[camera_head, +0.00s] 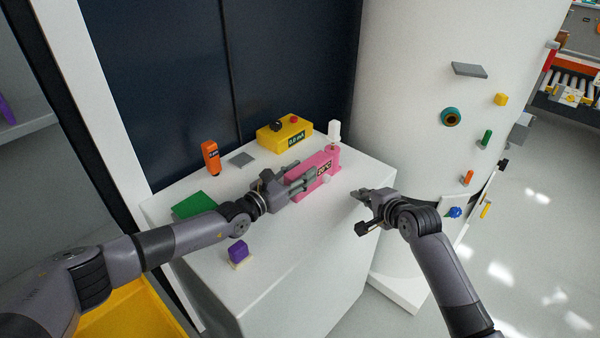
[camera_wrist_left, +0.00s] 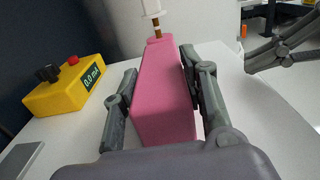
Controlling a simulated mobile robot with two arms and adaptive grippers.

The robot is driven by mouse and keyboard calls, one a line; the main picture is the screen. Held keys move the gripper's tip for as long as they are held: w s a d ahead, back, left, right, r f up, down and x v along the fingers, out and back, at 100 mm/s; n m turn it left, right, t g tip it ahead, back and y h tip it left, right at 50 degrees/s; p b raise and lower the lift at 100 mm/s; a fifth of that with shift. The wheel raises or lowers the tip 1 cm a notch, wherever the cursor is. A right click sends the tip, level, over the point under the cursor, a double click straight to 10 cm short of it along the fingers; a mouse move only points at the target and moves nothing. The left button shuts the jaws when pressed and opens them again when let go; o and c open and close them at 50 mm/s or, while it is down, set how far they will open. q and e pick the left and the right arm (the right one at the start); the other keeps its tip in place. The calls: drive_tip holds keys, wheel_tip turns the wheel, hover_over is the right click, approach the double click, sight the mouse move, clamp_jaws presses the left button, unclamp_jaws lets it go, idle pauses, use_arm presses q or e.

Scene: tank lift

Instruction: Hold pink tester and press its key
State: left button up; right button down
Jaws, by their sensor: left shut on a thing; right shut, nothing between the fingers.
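In the left wrist view the pink tester (camera_wrist_left: 163,95) lies between my left fingers. My left gripper (camera_head: 304,178) is shut on it; it also shows in the left wrist view (camera_wrist_left: 160,85). A white piece on a brown stem (camera_wrist_left: 151,12) rises from the tester's far end; it also shows in the head view (camera_head: 334,131). I cannot make out the key. My right gripper (camera_head: 362,194) is shut and empty, to the right of the tester and apart from it.
A yellow meter (camera_head: 284,136) with a red button stands behind the tester. An orange device (camera_head: 211,157), grey plate (camera_head: 241,159), green plate (camera_head: 195,204) and purple block (camera_head: 238,251) are on the white cabinet top (camera_head: 300,255). A white tank (camera_head: 415,95) stands at right.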

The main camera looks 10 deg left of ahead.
idle(0.4)
use_arm(q)
drive_tip(key=o, duration=1.4)
